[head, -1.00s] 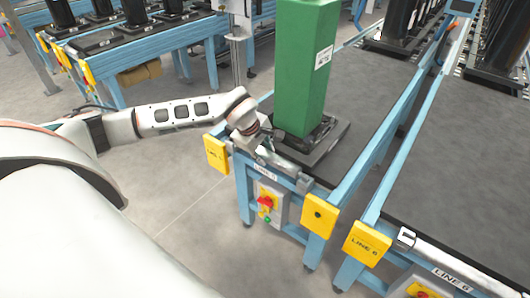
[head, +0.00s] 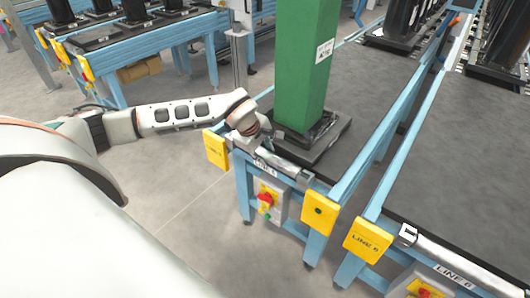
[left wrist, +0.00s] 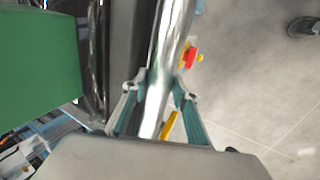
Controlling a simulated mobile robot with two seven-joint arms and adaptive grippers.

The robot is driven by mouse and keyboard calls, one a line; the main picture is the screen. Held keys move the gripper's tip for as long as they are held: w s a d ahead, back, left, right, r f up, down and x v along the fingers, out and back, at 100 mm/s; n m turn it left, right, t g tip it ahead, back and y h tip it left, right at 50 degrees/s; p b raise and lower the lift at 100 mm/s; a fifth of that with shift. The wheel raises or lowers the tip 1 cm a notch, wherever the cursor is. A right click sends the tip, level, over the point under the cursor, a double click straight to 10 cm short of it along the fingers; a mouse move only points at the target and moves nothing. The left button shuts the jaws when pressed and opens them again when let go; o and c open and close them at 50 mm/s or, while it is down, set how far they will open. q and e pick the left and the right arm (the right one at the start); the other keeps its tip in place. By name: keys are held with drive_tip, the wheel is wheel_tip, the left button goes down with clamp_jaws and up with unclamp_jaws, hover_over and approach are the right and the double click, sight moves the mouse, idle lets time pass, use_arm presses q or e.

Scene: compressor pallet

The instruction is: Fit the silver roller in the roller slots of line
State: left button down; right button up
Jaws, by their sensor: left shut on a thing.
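The silver roller (head: 282,164) lies along the front end of the line with the green column, just above its label plate. My left gripper (head: 257,147) is at the roller's left part. In the left wrist view the shiny roller (left wrist: 167,60) runs between the two fingers of the gripper (left wrist: 156,92), which is shut on it. A grey slot bracket (head: 304,181) stands near the roller's right end. The left slot is hidden by my wrist. I cannot tell whether the roller's ends sit in the slots. My right gripper is not in view.
A green column (head: 300,70) on a dark base stands close behind the roller; it also fills the left of the left wrist view (left wrist: 35,65). Yellow end plates (head: 319,212) stick out at the rail ends. Line 6, at right, has its own silver roller (head: 440,262).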

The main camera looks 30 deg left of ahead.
use_arm(q)
drive_tip(key=shift+f, duration=0.25)
drive_tip(key=c, duration=1.5)
unclamp_jaws()
drive_tip(key=v, duration=1.2)
